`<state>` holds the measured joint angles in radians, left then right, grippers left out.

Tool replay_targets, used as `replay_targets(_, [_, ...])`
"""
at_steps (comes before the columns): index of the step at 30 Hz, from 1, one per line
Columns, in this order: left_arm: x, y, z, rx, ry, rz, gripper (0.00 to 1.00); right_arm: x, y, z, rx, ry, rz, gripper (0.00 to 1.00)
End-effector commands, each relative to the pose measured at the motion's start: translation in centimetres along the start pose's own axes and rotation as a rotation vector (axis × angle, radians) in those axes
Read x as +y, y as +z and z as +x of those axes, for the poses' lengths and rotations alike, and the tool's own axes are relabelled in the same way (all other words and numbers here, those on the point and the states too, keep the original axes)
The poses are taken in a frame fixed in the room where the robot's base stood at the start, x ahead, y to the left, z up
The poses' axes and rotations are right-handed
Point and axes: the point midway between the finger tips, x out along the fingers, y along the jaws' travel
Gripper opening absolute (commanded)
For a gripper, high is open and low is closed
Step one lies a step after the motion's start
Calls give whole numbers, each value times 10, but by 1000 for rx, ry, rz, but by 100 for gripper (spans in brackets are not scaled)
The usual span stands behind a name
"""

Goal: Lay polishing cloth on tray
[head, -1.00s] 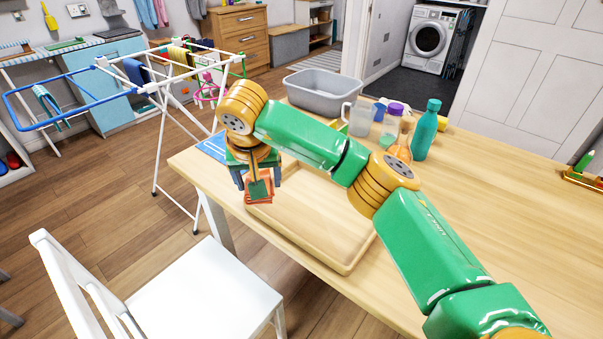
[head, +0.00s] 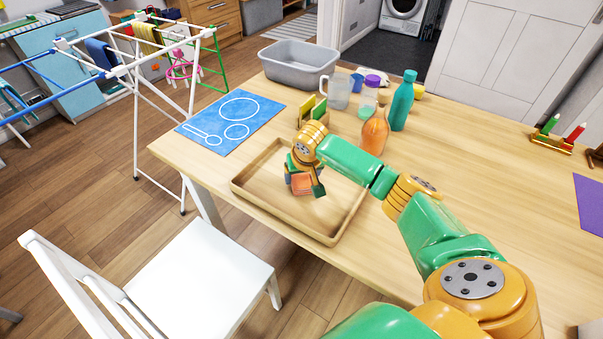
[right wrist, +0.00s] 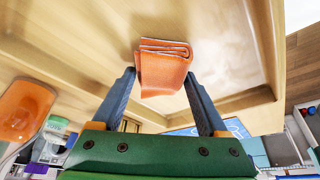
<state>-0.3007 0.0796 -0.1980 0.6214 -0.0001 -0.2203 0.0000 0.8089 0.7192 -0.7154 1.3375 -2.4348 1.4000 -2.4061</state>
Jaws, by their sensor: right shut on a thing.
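The polishing cloth (right wrist: 163,66) is a folded orange cloth, held between the two dark blue-grey fingers of my right gripper (right wrist: 160,80) in the right wrist view. In the head view the right gripper (head: 304,178) is over the shallow wooden tray (head: 315,214), with the orange cloth (head: 302,184) low between its fingers. I cannot tell whether the cloth touches the tray floor. The tray lies near the table's front edge and holds nothing else that I see. My left gripper is not in view.
A blue mat (head: 230,118) with white outlines lies left of the tray. Behind the tray stand a green and yellow holder (head: 313,108), an orange bottle (head: 374,134), a clear jug (head: 338,92), a teal bottle (head: 402,102) and a grey tub (head: 300,63). A white chair (head: 200,268) stands in front.

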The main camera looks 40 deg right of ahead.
Motion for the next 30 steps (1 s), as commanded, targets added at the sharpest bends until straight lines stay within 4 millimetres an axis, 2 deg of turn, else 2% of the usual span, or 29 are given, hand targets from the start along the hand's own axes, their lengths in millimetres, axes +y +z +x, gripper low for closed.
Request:
replay_targets(9, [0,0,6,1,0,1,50,0,1,5,2,0,0,32])
replay_targets(10, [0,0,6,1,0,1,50,0,1,4,2,0,0,79])
replay_targets(12, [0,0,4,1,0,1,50,0,1,3,1,-1,0,98])
replay_targets(19, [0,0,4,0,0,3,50,-1,1,2,1,-1,0,100])
replay_targets(23, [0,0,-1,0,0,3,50,-1,-2,-8,3,-2,0,100])
replay_targets(26, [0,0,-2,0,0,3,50,-1,-2,-28,6,-2,-1,100])
replay_targets(30, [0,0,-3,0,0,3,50,0,-2,-66,8,0,-2,100])
